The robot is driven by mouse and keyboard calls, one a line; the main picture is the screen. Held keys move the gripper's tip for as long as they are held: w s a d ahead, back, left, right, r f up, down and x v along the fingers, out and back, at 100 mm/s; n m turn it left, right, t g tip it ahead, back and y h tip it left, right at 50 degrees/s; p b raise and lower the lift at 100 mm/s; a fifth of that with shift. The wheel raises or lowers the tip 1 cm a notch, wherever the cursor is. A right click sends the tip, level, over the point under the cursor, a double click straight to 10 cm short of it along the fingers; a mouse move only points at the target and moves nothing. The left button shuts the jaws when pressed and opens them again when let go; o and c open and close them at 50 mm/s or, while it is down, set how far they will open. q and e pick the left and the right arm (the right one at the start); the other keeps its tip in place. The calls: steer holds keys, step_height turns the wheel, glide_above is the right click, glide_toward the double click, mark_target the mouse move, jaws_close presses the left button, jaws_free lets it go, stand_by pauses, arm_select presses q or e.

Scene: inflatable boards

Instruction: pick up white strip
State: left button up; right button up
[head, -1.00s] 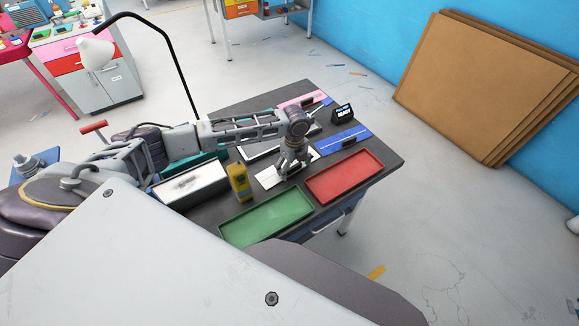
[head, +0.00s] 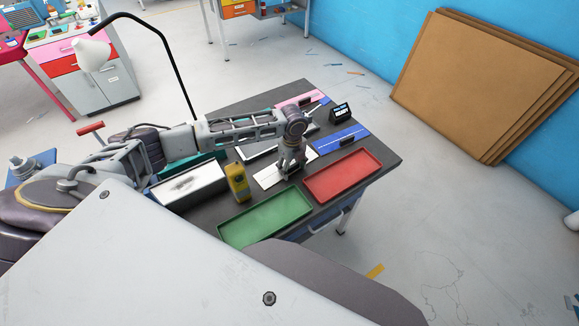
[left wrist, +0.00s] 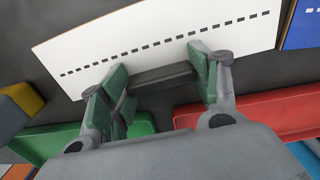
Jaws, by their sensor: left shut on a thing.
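The white strip (head: 268,179) is a flat white board with a dashed black line, lying at the middle of the dark table. It also shows in the left wrist view (left wrist: 150,40), spanning the top. A dark grey block (left wrist: 162,76) sits at its near edge. My left gripper (head: 291,171) points down over the strip. In the left wrist view its green-padded fingers (left wrist: 160,82) are on both sides of the dark block, shut on it. Whether the strip is clear of the table I cannot tell. My right gripper is not in view.
A red tray (head: 309,193) is right of the gripper and a green tray (head: 222,235) in front. A yellow device (head: 237,183) stands left. A blue board (head: 327,145), a pink board (head: 287,103) and a small black display (head: 340,112) are behind.

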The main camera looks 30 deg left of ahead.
mark_target(292, 166)
arm_select(q)
steer(key=shift+r, duration=0.1)
steer(key=shift+r+b, duration=0.35)
steer(key=shift+r, duration=4.55)
